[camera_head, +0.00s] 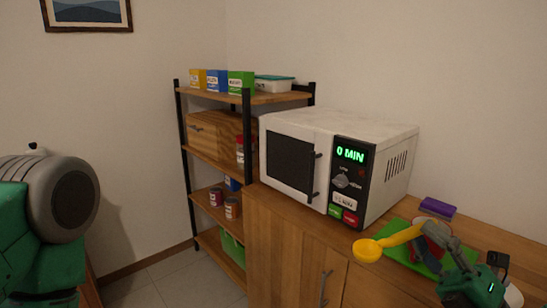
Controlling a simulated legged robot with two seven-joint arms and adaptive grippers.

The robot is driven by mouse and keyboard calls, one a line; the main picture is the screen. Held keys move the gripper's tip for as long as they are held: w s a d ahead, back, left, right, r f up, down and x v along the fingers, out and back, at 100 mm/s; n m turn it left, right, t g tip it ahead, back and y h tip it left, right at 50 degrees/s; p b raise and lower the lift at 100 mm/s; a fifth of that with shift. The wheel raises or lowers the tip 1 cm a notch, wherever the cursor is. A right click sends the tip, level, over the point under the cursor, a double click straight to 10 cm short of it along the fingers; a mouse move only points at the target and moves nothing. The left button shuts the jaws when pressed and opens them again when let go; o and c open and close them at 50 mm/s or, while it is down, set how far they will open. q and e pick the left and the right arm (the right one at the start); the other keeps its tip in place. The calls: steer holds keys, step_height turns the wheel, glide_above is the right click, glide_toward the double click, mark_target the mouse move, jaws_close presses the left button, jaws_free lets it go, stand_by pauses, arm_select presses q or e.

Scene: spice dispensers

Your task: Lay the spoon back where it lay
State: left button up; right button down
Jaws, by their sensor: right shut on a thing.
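A yellow spoon (369,250) with a round bowl is in the camera_head view at the lower right. Its bowl points left and its handle runs right to my right gripper (428,236). My right gripper is shut on the handle. The spoon is over or beside the left edge of a green board (397,257) on the wooden counter; I cannot tell whether it touches. A red and white thing, partly hidden, shows behind the gripper. My left gripper is not in view; only part of my left arm shows at the left edge.
A white microwave (292,152) reading 0 MIN stands on the counter (283,215), left of the board. A purple sponge (438,207) lies behind the board. A shelf rack (247,150) with boxes and jars stands further left. Dark and white items sit near the right edge.

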steer(key=s+f+m+t+h, duration=0.2)
steer(key=f+m+t+h, duration=0.2)
steer(key=f+h, duration=0.5)
steer(key=s+f+m+t+h, duration=0.3)
steer(key=f+h, duration=0.6)
steer(key=f, duration=0.3)
steer(key=m+t, duration=0.1)
steer(key=m, duration=0.1)
steer(key=shift+a+f+m+h, duration=0.2)
steer(key=shift+f+m+h, duration=0.1)
steer(key=shift+h, duration=0.1)
stand_by(3.5)
